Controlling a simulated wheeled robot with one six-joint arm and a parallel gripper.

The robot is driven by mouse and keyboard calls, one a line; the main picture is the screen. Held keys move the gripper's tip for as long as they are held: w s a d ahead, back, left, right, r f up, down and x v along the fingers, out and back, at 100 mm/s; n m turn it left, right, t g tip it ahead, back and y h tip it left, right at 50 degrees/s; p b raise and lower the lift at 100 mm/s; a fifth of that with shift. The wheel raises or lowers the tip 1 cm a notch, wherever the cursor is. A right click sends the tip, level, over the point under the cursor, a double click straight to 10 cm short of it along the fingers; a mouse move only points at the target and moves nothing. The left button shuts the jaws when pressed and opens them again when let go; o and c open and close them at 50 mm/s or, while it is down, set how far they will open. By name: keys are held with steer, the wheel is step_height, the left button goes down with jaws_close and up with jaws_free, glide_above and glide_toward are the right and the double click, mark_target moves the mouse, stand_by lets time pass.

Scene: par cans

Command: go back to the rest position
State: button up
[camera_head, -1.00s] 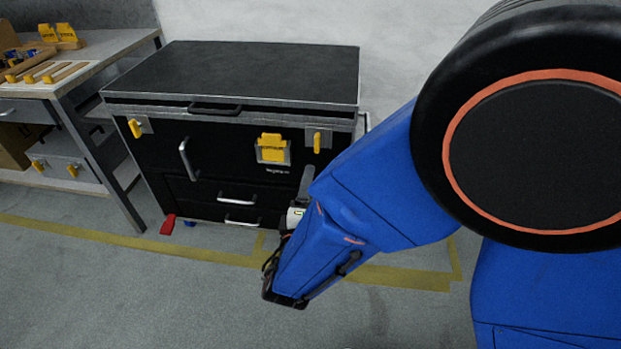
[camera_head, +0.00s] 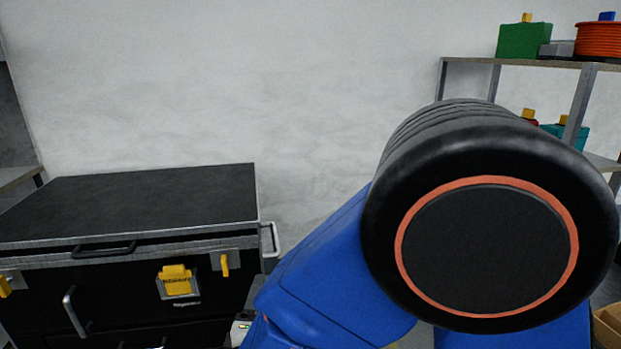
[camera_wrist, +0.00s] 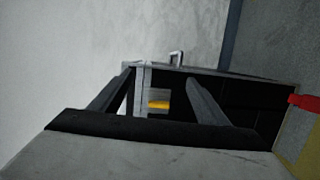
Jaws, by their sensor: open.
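My gripper (camera_wrist: 159,75) shows in the wrist view with its two fingers apart and nothing held between them. Beyond the fingers is the black case (camera_wrist: 250,95), seen tilted, with a yellow latch (camera_wrist: 158,104) in the gap between them. I cannot tell the exact distance from the fingers to the case. In the head view my blue arm reaches down beside the right end of the case (camera_head: 130,205). The fingers are not visible there.
The case has yellow latches (camera_head: 176,280) and metal handles (camera_head: 74,311). At right stands a metal shelf (camera_head: 583,100) with a green box (camera_head: 523,41) and an orange cable reel (camera_head: 598,39). A pale wall is behind.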

steer(key=w+d+r+m+g+h, duration=0.2)
steer(key=d+m+h, duration=0.15)
steer(key=d, duration=0.65)
steer(key=w+d+r+m+g+h, duration=0.1)
steer(key=w+d+m+g+h, duration=0.2)
steer(key=d, duration=0.7)
steer(key=s+d+m+g+h, duration=0.1)
steer(key=s+d+m+g, duration=0.1)
steer(key=d, duration=0.5)
steer(key=s+d+m+g+h, duration=0.1)
steer(key=s+d+g, duration=0.15)
steer(key=d, duration=0.45)
steer(key=s+d+m+g+y, duration=0.3)
steer(key=s+d+m+g, duration=0.2)
steer(key=s+d, duration=0.5)
steer(key=s+a+r+m+t+y, duration=0.1)
steer(key=s+r+m+t+y, duration=0.1)
steer(key=s, duration=0.5)
steer(key=shift+r+m+y, duration=0.75)
steer(key=shift+r+y, duration=0.2)
steer(key=shift+y, duration=0.8)
steer(key=shift+a, duration=0.1)
